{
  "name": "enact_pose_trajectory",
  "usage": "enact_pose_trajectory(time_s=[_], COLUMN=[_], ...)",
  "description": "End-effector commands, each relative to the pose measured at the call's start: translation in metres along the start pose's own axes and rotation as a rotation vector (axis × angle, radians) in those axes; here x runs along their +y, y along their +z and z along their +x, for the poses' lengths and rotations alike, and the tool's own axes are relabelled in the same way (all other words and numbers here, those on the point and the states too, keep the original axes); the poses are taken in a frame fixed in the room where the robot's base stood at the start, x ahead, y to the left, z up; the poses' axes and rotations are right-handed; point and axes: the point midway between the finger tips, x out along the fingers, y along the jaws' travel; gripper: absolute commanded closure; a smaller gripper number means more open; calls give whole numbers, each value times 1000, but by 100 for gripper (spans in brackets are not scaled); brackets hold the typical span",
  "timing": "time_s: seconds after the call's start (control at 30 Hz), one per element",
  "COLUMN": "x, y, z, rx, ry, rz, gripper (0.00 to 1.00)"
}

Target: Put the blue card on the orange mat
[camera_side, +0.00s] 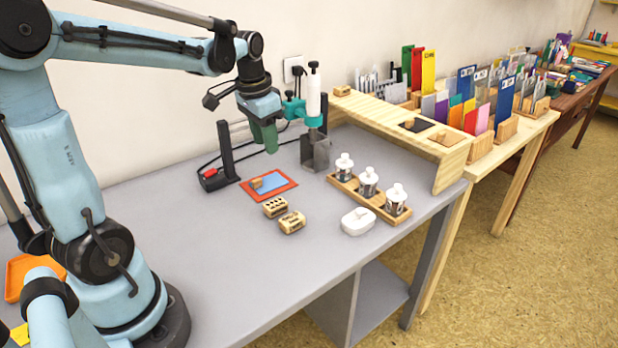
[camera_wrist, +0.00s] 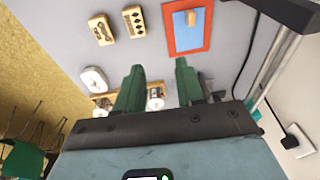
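The blue card (camera_side: 274,182) lies flat on the orange mat (camera_side: 281,193), with an orange border showing around it. In the wrist view the blue card (camera_wrist: 188,38) also lies within the rim of the orange mat (camera_wrist: 190,55). A small wooden block with a raised grip (camera_side: 257,183) stands on the card, towards its left part in the side view; the block (camera_wrist: 192,18) shows in the wrist view too. My gripper (camera_side: 266,142) hangs above and behind the mat, apart from it. Its green fingers (camera_wrist: 159,65) are spread with nothing between them.
Two wooden stamps (camera_side: 275,207) (camera_side: 292,222) lie in front of the mat. A white lidded case (camera_side: 358,221) and a rack of white-topped bottles (camera_side: 369,195) stand to the right. A dark post with a red button (camera_side: 211,173) is at the left.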

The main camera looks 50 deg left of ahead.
Motion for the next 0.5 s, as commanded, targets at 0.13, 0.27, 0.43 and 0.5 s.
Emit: enact_pose_trajectory(time_s=[0.13, 0.27, 0.43, 0.5], x=[50, 87, 127, 138], y=[11, 24, 44, 50], z=[-11, -14, -12, -10], rx=[117, 224, 353, 394], ry=[-17, -13, 18, 33], rz=[6, 1, -8, -11], gripper=[62, 62, 62, 62])
